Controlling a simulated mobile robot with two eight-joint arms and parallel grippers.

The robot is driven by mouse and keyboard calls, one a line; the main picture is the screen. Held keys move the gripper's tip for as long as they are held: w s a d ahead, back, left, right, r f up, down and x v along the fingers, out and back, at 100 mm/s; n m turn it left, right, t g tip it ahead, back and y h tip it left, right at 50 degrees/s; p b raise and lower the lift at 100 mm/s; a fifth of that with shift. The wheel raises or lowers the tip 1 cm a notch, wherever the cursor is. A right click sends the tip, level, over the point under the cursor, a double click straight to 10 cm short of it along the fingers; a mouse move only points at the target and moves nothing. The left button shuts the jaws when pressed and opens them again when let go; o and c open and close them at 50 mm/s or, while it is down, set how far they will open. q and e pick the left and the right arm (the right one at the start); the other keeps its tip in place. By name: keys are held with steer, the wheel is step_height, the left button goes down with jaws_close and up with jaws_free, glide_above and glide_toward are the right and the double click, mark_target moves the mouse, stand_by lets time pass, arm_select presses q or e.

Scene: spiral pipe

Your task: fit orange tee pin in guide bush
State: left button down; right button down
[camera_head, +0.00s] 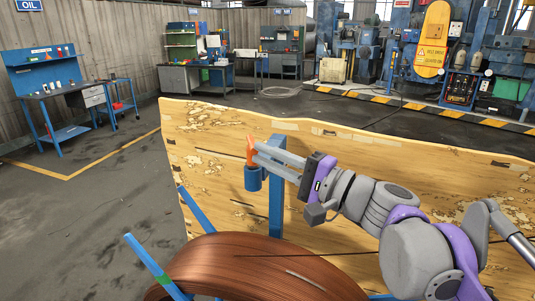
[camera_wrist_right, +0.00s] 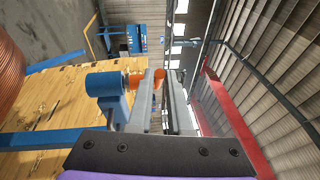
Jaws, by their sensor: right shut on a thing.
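The orange tee pin (camera_head: 251,150) is in my right gripper (camera_head: 254,151), between the fingertips. My right gripper is shut on it. The blue guide bush (camera_head: 253,180) is a short upright cylinder on a blue post, directly below the pin in the head view. In the right wrist view the pin (camera_wrist_right: 134,81) lies between the bush (camera_wrist_right: 103,84) and the fingers (camera_wrist_right: 160,80), in line with the bush. The pin's lower end is at the bush's mouth; I cannot tell whether it is inside. My left gripper is not in view.
A wooden board (camera_head: 400,180) stands behind the bush. A copper-coloured coil (camera_head: 260,270) on a blue frame (camera_head: 152,262) is in front and below. A blue workbench (camera_head: 60,95) stands far left. Open floor (camera_head: 90,220) lies to the left.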

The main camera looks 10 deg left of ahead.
steer(key=shift+f, duration=0.15)
steer(key=c, duration=1.3)
jaws_free()
steer(key=o, duration=0.5)
steer(key=shift+o, duration=0.2)
